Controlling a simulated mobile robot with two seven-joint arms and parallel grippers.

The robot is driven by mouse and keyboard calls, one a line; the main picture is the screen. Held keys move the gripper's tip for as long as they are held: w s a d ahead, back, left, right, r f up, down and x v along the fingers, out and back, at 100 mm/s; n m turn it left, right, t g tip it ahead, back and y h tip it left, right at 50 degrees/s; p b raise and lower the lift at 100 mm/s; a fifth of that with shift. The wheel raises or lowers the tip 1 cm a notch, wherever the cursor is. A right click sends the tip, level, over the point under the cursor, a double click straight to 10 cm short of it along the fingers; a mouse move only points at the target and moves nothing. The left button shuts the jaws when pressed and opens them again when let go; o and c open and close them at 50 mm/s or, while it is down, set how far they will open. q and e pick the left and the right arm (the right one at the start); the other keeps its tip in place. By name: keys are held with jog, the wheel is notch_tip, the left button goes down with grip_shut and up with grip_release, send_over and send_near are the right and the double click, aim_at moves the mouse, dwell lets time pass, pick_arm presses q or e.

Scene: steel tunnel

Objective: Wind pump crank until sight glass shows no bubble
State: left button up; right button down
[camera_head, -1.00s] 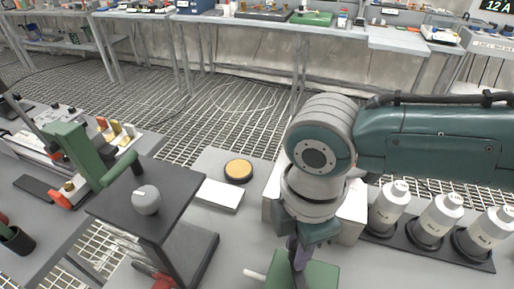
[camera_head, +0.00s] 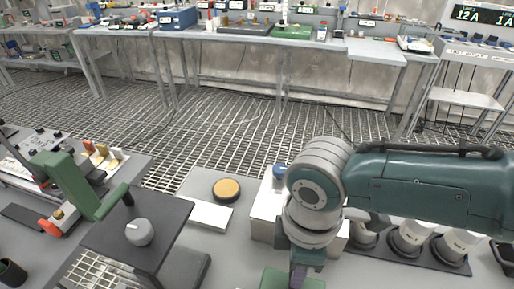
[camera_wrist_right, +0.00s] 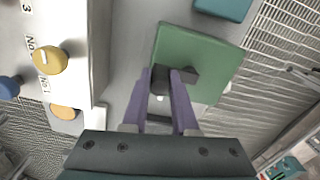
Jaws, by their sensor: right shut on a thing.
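A green pump block (camera_wrist_right: 205,55) fills the upper middle of the right wrist view, and its top edge (camera_head: 280,279) shows at the bottom of the head view. My right gripper (camera_wrist_right: 162,76) has its purple fingers closed around a dark part of the crank (camera_wrist_right: 188,76), over the block's face. In the head view my right gripper (camera_head: 298,274) points down at the block, partly cut off by the lower edge. I cannot make out the sight glass or any bubble. My left gripper is not in view.
A white box (camera_head: 268,212) with numbered knobs, one yellow (camera_wrist_right: 50,60), stands beside the pump. White bottles (camera_head: 410,236) sit in a dark rack at right. A green lever press (camera_head: 65,172) and a dark plate with a grey knob (camera_head: 140,232) stand at left.

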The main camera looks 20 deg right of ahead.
jog(key=c, duration=0.7)
grip_release()
notch_tip(320, 180, up, 9)
jog(key=shift+f+p, duration=0.2)
jog(key=shift+p, duration=1)
jog(key=shift+r, duration=0.7)
jog(key=shift+a+f, duration=0.1)
